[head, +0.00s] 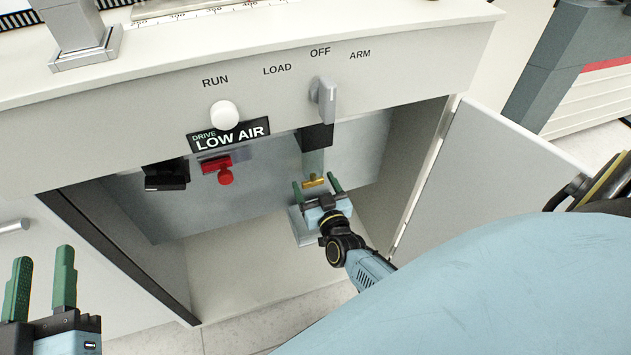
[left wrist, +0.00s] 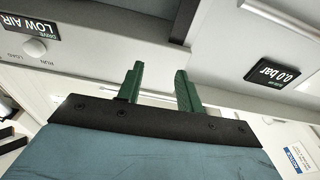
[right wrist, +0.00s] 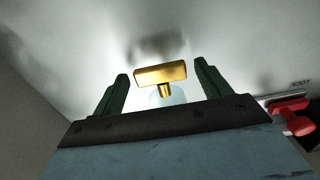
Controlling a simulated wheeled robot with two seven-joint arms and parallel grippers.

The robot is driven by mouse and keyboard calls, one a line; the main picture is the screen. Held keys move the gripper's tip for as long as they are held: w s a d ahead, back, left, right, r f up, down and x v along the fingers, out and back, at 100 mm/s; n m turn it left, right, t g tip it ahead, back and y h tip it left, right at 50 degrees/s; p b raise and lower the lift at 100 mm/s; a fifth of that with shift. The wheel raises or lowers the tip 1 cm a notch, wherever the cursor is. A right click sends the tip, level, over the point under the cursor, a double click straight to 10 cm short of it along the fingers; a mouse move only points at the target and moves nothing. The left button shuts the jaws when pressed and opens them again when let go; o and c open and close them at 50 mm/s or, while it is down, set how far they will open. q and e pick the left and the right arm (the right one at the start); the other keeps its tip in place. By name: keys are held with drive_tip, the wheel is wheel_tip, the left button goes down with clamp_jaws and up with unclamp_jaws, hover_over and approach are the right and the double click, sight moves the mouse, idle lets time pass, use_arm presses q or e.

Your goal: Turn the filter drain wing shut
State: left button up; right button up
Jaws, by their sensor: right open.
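The drain wing is a small brass T-shaped handle (head: 314,182) under the filter bowl (head: 313,162) inside the open cabinet. In the right wrist view the brass wing (right wrist: 160,74) lies crosswise between the fingers, with the pale bowl behind it. My right gripper (head: 319,188) is open, its green fingers on either side of the wing; in the right wrist view (right wrist: 158,88) gaps show on both sides. My left gripper (head: 40,283) is open and empty at the lower left, away from the cabinet opening; its fingers also show in the left wrist view (left wrist: 158,88).
A red valve knob (head: 225,177) and a black fitting (head: 166,175) sit left of the filter. Above are a white button (head: 224,114), a LOW AIR sign (head: 229,135) and a grey selector (head: 324,98). The open cabinet door (head: 490,185) stands to the right.

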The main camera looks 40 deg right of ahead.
drive_tip(key=shift+s, duration=0.1)
drive_tip(key=shift+s+a, duration=0.1)
drive_tip(key=shift+s, duration=0.05)
use_arm(q)
drive_tip(key=s+a+f+g+y+p, duration=0.2)
drive_tip(key=s+f+g, duration=0.2)
drive_tip(key=f, duration=0.3)
drive_tip(key=s+a+f+g+y+p, duration=0.2)
drive_tip(key=s+a+f+g, duration=0.1)
drive_tip(key=f+g, duration=0.4)
drive_tip(key=shift+s+a+f+n, duration=0.2)
drive_tip(key=shift+s+f+n, duration=0.2)
drive_tip(key=shift+f, duration=0.05)
use_arm(e)
drive_tip(key=v, duration=1.3)
